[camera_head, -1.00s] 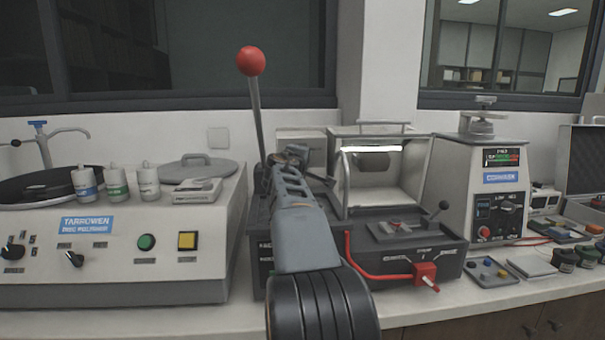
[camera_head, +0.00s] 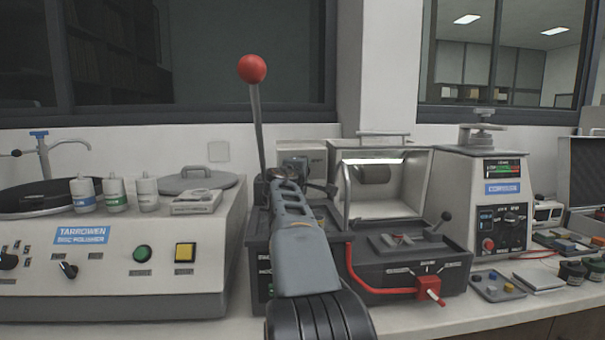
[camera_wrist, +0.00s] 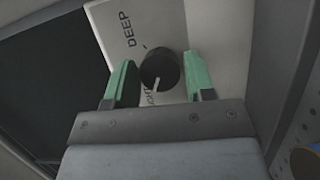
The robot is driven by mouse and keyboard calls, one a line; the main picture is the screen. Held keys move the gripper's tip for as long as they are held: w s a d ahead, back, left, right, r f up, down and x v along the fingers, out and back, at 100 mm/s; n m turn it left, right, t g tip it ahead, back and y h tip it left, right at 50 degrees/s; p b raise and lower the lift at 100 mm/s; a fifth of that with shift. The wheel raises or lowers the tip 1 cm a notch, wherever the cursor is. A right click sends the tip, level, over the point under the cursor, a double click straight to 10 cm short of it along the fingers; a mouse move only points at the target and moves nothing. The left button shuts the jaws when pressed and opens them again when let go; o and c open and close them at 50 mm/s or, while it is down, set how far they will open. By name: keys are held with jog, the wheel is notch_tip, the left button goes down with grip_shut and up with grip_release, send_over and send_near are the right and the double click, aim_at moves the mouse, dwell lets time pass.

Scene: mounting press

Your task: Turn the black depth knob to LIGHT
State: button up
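The black depth knob (camera_wrist: 160,71) shows in the wrist view on a pale plate (camera_wrist: 196,20) printed DEEP above and a partly hidden word ending in IGHT below. Its white pointer line points down, slightly left, towards that lower word. My gripper (camera_wrist: 160,80) has its two green fingers on either side of the knob, with narrow gaps, so it looks open around it. Whether either finger touches the knob is hard to tell. In the head view my gripper (camera_head: 288,180) is at a small grey box behind the dark machine base; the knob cannot be made out there.
A red-ball lever (camera_head: 253,69) rises just left of my gripper. A clear-fronted chamber (camera_head: 388,205) stands to the right, above a red handle (camera_head: 429,290). The disc polisher (camera_head: 110,275) is at left, a control unit (camera_head: 483,165) at right.

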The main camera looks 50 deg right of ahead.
jog(key=shift+o, duration=1.4)
jog(key=b+v, duration=0.1)
jog(key=v, duration=1.3)
jog(key=shift+b, duration=0.4)
jog(key=shift+d, duration=0.1)
